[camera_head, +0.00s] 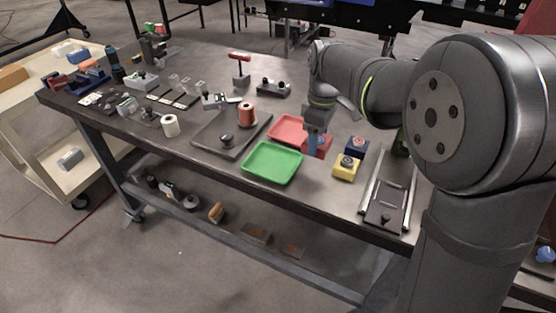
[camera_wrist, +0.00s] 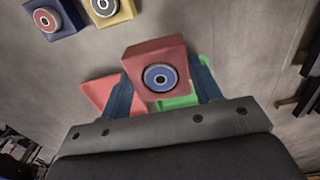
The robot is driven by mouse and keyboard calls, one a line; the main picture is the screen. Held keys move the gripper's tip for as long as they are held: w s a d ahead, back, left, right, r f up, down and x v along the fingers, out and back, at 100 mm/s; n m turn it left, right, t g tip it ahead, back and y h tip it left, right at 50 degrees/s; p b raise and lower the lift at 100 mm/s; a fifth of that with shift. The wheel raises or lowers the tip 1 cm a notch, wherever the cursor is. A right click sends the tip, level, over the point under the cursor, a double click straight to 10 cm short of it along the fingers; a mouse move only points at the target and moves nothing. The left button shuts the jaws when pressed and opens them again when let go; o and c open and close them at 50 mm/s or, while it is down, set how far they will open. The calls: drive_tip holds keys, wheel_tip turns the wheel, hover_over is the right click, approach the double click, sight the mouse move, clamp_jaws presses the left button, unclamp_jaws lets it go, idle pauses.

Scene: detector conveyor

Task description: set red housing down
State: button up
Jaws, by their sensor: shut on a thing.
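The red housing (camera_wrist: 158,58), a red block with a round dark-and-blue detector face, sits between the two blue fingers of my gripper (camera_wrist: 163,85) in the wrist view. The fingers are shut on its sides. In the head view my gripper (camera_head: 314,146) points down over the workbench, with the red housing (camera_head: 323,146) at its fingertips, just right of the red tray (camera_head: 288,124). I cannot tell whether the housing touches the bench.
A green tray (camera_head: 272,164) lies in front of the red tray. A yellow housing (camera_head: 345,168) and a dark blue housing (camera_head: 356,146) stand close on the right. A railed fixture (camera_head: 385,215) is farther right. Several tools and parts fill the bench's left.

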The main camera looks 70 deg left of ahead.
drive_tip(key=s+a+f, duration=0.1)
drive_tip(key=s+f, duration=0.1)
drive_tip(key=s+a+f, duration=0.1)
drive_tip(key=s+a, duration=0.1)
drive_tip(key=s, duration=0.1)
drive_tip(key=s+a+f, duration=0.2)
drive_tip(key=shift+s+a+f, duration=0.2)
drive_tip(key=shift+s+f, duration=0.1)
drive_tip(key=shift+f, duration=1.95)
drive_tip(key=shift+f, duration=0.15)
drive_tip(key=o, duration=1.3)
drive_tip(key=shift+o, duration=0.2)
wheel_tip(320, 180, up, 12)
